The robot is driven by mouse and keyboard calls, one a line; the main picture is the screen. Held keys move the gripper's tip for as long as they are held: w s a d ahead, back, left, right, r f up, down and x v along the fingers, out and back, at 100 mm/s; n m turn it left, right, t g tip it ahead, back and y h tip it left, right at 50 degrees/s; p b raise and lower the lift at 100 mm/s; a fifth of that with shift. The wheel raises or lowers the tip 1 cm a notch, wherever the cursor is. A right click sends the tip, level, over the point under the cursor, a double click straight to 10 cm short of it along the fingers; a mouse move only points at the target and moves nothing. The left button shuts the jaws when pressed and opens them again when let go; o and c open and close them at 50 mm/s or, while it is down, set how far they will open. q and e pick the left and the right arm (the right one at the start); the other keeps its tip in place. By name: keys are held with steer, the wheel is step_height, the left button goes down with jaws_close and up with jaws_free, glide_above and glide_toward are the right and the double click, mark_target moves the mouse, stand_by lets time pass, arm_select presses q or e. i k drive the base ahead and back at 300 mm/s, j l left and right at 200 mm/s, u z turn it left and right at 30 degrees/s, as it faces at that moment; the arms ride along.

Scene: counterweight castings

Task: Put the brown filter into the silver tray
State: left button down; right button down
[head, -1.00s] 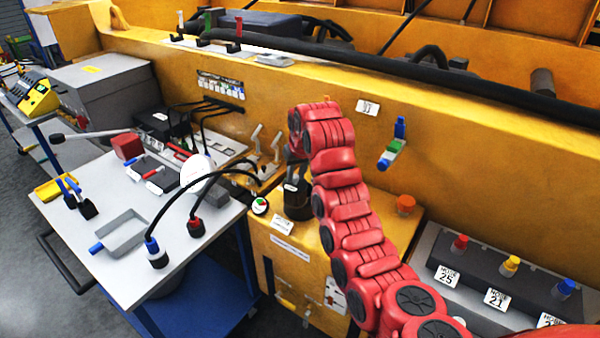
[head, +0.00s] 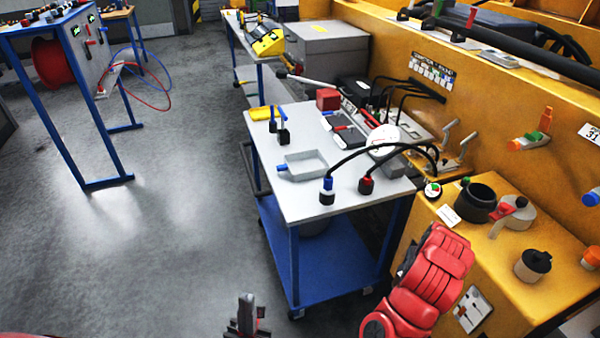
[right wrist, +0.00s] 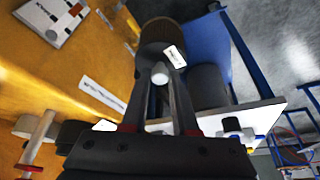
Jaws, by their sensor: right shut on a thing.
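The silver tray (head: 289,174) is a shallow, open tray with a blue handle, on the white top of the cart. The brown filter (right wrist: 155,32), a dark brown cylinder with a white label, is between the fingers of my right gripper (right wrist: 158,90), which is shut on it. In the head view my red right arm is at the lower right, beside the cart; the filter and right gripper are hidden there. My left gripper (head: 247,312) shows at the bottom, over the floor, away from the tray; its finger gap is unclear.
The cart top (head: 295,207) also holds black plugs with cables (head: 366,186), a red box (head: 328,98) and dark blocks. Floor left of the cart is clear.

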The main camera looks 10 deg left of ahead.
mark_target(306, 168)
steer(key=j+u, duration=0.1)
steer(key=u, duration=0.35)
steer(key=i+j+u, duration=0.1)
steer(key=u, duration=0.75)
steer(key=i+u, duration=0.15)
steer(key=u, duration=0.25)
steer(key=i+j+u, duration=0.15)
steer(key=u, duration=0.3)
steer(key=i+z, duration=0.15)
steer(key=z, duration=0.25)
steer(key=i+j+z, duration=0.15)
steer(key=z, duration=0.25)
